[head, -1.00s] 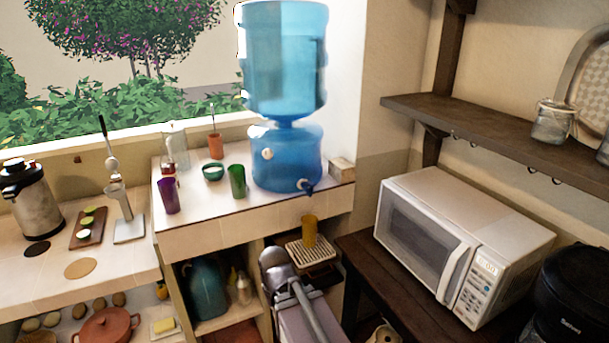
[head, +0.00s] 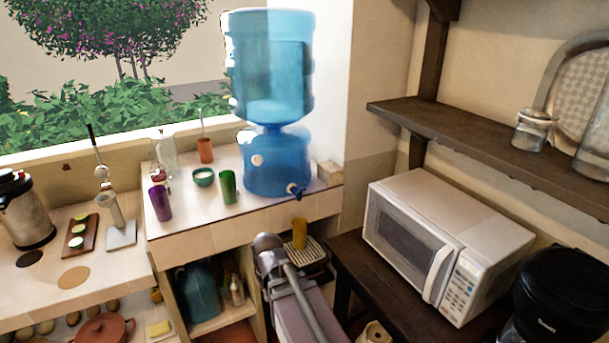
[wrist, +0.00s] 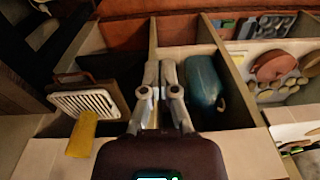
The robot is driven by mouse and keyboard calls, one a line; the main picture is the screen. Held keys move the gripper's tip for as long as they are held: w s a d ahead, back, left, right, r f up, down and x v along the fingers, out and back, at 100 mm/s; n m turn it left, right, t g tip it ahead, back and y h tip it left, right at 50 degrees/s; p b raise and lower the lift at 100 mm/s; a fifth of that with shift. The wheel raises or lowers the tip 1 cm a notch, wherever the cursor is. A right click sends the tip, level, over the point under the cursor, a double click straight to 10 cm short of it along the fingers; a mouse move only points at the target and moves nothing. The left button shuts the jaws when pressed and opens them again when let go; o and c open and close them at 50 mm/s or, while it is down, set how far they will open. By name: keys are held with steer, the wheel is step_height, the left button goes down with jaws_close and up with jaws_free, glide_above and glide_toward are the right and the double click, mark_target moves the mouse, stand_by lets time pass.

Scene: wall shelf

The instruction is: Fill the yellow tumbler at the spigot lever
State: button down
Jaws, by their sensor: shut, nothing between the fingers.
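The yellow tumbler (head: 299,232) stands upright on a pale slatted drip tray (head: 315,255) below the counter edge. The tumbler also shows at the lower left of the wrist view (wrist: 82,135). The blue spigot lever (head: 295,189) is at the base of the blue water dispenser (head: 276,162), above the tumbler. In the wrist view my gripper (wrist: 160,92) is shut and empty, to the right of the tumbler and apart from it. In the head view my arm reaches up just left of the tumbler; the fingertips cannot be made out there.
A purple cup (head: 160,203), a green cup (head: 228,187) and a teal bowl (head: 203,177) stand on the counter left of the dispenser. A microwave (head: 440,245) stands on the dark table at right. A teal jug (wrist: 204,82) sits in the cubby below the counter.

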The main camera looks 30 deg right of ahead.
steer(key=w+d+r+t+p, duration=0.1)
steer(key=w+d+r+p, duration=0.5)
steer(key=r+p, duration=0.3)
steer(key=w+d+r+t+p, duration=0.2)
steer(key=w+d+r+p, duration=0.4)
steer(key=r, duration=0.5)
steer(key=w+d+r+t+p, duration=0.2)
steer(key=w+d+r+p, duration=0.4)
steer(key=d+r+p, duration=0.3)
step_height(320, 180, up, 2)
steer(key=p, duration=0.3)
steer(key=shift+w+d, duration=0.2)
steer(key=b, duration=0.9)
glide_above(302, 188)
step_height(302, 188, down, 9)
steer(key=shift+r, duration=0.1)
steer(key=shift+s+f+b, duration=0.25)
steer(key=shift+f+b, duration=0.55)
steer(key=shift+f, duration=0.15)
steer(key=shift+s+f+b, duration=0.25)
steer(key=shift+f+b, duration=0.55)
steer(key=shift+f, duration=0.1)
steer(key=shift+d, duration=0.1)
